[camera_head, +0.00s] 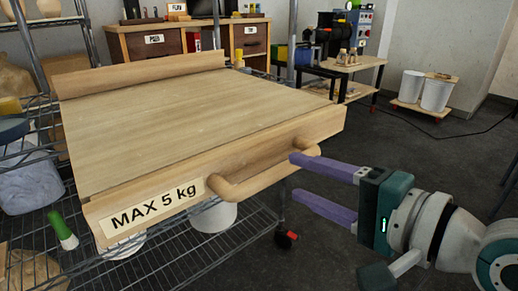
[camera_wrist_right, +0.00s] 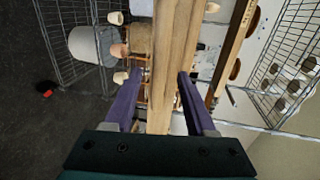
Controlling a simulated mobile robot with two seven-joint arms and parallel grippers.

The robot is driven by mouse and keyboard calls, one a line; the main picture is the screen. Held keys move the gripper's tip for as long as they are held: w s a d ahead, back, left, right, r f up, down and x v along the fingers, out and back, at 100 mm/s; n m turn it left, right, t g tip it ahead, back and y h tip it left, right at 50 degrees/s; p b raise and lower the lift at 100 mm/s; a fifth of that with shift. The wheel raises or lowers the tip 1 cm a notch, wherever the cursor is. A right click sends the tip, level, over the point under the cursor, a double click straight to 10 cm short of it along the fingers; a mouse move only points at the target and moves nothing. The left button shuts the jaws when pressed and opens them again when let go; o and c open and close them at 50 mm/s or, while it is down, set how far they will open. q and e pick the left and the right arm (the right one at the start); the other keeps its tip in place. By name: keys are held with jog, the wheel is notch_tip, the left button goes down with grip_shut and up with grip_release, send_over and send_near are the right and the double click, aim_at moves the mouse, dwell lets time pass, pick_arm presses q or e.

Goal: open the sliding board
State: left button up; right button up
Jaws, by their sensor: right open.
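The sliding board (camera_head: 180,115) is a pale wooden board on a wire rack. Its front panel (camera_head: 325,124) carries a "MAX 5 kg" label (camera_head: 152,207) and a rounded wooden handle (camera_head: 262,180). My right gripper (camera_head: 294,176) is open, with purple fingers pointing left. Its upper fingertip is close to the handle's right end; I cannot tell whether they touch. In the right wrist view, wood of the board (camera_wrist_right: 168,60) runs between the lines of my open fingers (camera_wrist_right: 160,74); its depth relative to the tips is unclear. My left gripper is out of view.
The wire rack (camera_head: 180,258) holds white containers under the board, and a green-capped bottle (camera_head: 63,231) is at left. A wooden desk (camera_head: 160,45) and a small table (camera_head: 350,66) stand behind. White bins (camera_head: 437,94) are at far right. The floor between is mostly open.

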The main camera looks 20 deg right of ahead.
jog(key=shift+v, duration=2.2)
jog(key=shift+p, duration=0.3)
jog(key=s+a+r+n+g+p, duration=0.7)
jog(key=n+p, duration=0.3)
jog(key=p, duration=0.3)
jog(key=s+d+r+n+g+h+p, duration=0.4)
jog(key=s+d+r+n+h+p, duration=0.15)
jog(key=s+r+p, duration=0.4)
notch_tip(320, 180, up, 37)
jog(key=p, duration=3.6)
jog(key=shift+d+f+p, duration=0.15)
jog(key=shift+p, duration=0.15)
jog(key=shift+s+n, duration=0.15)
jog(key=shift+n, duration=0.1)
